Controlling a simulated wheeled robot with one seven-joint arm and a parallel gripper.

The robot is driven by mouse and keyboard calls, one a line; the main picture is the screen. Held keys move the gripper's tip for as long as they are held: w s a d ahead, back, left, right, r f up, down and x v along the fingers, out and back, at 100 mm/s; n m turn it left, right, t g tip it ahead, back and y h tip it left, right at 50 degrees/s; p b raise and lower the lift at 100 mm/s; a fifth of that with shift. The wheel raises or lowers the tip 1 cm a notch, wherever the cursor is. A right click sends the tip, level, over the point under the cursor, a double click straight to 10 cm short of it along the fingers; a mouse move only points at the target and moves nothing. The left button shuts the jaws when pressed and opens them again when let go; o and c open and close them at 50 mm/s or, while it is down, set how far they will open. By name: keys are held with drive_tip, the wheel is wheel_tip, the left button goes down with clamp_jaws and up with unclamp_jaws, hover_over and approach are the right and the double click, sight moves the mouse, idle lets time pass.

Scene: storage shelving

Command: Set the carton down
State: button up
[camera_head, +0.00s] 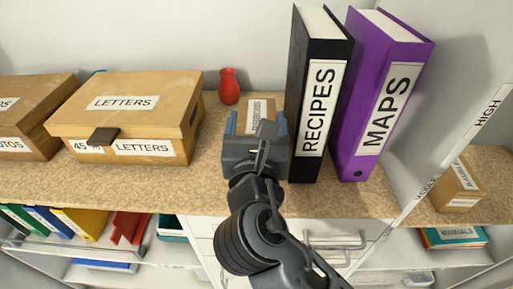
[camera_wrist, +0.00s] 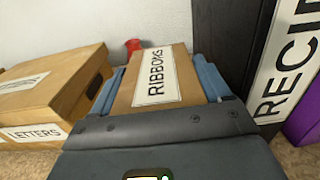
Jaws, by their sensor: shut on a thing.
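The carton is a small brown box labelled RIBBONS (camera_head: 257,106), partly hidden behind my gripper in the head view. In the wrist view the carton (camera_wrist: 160,78) lies between two blue fingers, with its label facing up. My gripper (camera_head: 257,121) is shut on the carton, one finger on each side. It is over the speckled shelf top (camera_head: 225,181), between the LETTERS box and the RECIPES binder. I cannot tell whether the carton's underside touches the shelf.
A LETTERS box (camera_head: 128,118) stands to the left and a red vase (camera_head: 229,86) behind. The black RECIPES binder (camera_head: 318,95) stands close on the right, beside the purple MAPS binder (camera_head: 382,95). A white partition (camera_head: 440,90) is further right. Bare shelf shows in front.

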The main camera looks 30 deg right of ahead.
drive_tip(key=shift+f+b, duration=0.35)
drive_tip(key=shift+f, duration=2.35)
drive_tip(key=shift+f, duration=0.2)
drive_tip(key=o, duration=1.1)
drive_tip(key=shift+r, duration=0.1)
drive_tip(key=shift+s+a, duration=0.1)
drive_tip(key=b+v, duration=0.1)
drive_tip(key=v, duration=1)
drive_tip(key=shift+s+a+r, duration=0.1)
drive_tip(key=shift+s+a, duration=0.1)
drive_tip(key=shift+s, duration=0.1)
